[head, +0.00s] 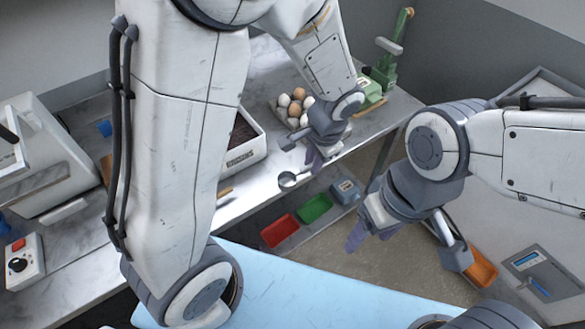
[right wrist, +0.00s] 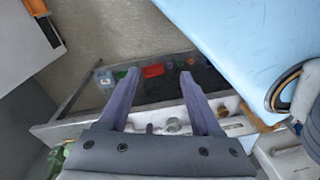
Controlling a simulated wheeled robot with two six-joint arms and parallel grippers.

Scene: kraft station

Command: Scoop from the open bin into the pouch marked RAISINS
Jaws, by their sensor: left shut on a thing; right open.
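My left gripper (head: 316,158) is shut on the handle of a metal scoop (head: 287,181), held near the counter's front edge, bowl to the left. I cannot tell whether the bowl holds anything. A white open bin (head: 252,154) with dark contents and lettering on its front stands left of this gripper, partly behind my left arm. The lettering is too small to read surely. My right gripper (head: 370,236) is open and empty, out in front of the counter. It also shows open in the right wrist view (right wrist: 158,78). I cannot make out a pouch marked RAISINS.
Eggs (head: 298,94) sit on the counter behind my left gripper, near a green stand (head: 388,58). Red (head: 279,232) and green (head: 314,208) trays and a blue-grey device (head: 345,190) lie lower down. An orange tray (head: 482,268) is at right. Floor between is clear.

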